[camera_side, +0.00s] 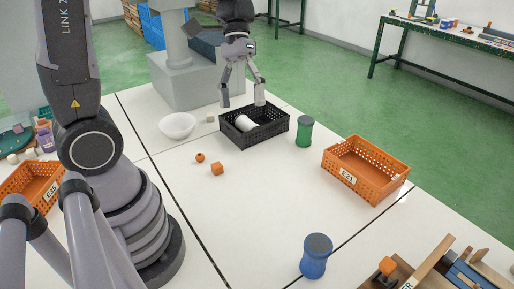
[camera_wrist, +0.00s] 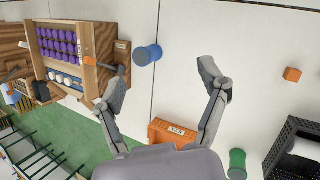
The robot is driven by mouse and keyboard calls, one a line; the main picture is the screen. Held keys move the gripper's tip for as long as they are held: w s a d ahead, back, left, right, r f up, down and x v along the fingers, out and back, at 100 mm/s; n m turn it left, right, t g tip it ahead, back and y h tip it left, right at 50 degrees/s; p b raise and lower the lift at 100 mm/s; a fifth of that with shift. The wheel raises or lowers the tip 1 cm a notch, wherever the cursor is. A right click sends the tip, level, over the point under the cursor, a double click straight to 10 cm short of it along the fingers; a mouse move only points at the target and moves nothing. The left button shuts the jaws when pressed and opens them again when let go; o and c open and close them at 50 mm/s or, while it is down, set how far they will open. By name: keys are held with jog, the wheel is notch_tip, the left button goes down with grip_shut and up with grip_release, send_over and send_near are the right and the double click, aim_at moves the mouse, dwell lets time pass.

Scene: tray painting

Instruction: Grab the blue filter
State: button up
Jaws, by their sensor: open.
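The blue filter (camera_side: 315,258) is a blue cylinder with a dark grey top, standing upright on the white table at the front right in the side view. It also shows in the wrist view (camera_wrist: 147,55), at upper middle, apart from the fingers. My gripper (camera_side: 242,97) is open and empty, high over the black crate at the back of the table, well away from the blue filter. In the wrist view its two spread fingers (camera_wrist: 165,66) frame bare table and part of the blue filter's surroundings.
A black crate (camera_side: 281,128) holds a white cylinder (camera_side: 246,123). A green cylinder (camera_side: 304,134) stands beside it. An orange crate (camera_side: 350,184) is at right. A wooden rack (camera_wrist: 92,76) lies near the blue filter. Small orange pieces (camera_side: 217,169) and a white bowl (camera_side: 177,125) are on the table.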

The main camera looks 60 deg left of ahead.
jog(key=w+d+f+n+g+h, duration=0.2)
jog(key=w+f+n+h, duration=0.15)
jog(key=f, duration=0.35)
jog(key=w+d+f+n+g+h, duration=0.2)
jog(key=w+d+f+h, duration=0.15)
jog(key=f, duration=0.35)
jog(key=n+t+h, duration=0.3)
jog(key=n+h, duration=0.2)
jog(key=n, duration=0.1)
send_near(325, 260)
jog(key=v, duration=0.4)
jog(key=shift+w+a+r, duration=0.15)
jog(key=shift+w+a, duration=0.05)
jog(key=shift+s+d+f+n, duration=0.1)
jog(key=shift+f+n, duration=0.25)
jog(key=x, duration=1.3)
jog(key=shift+s+d+r, duration=0.15)
jog(key=shift+d, duration=0.2)
jog(key=c, duration=1.1)
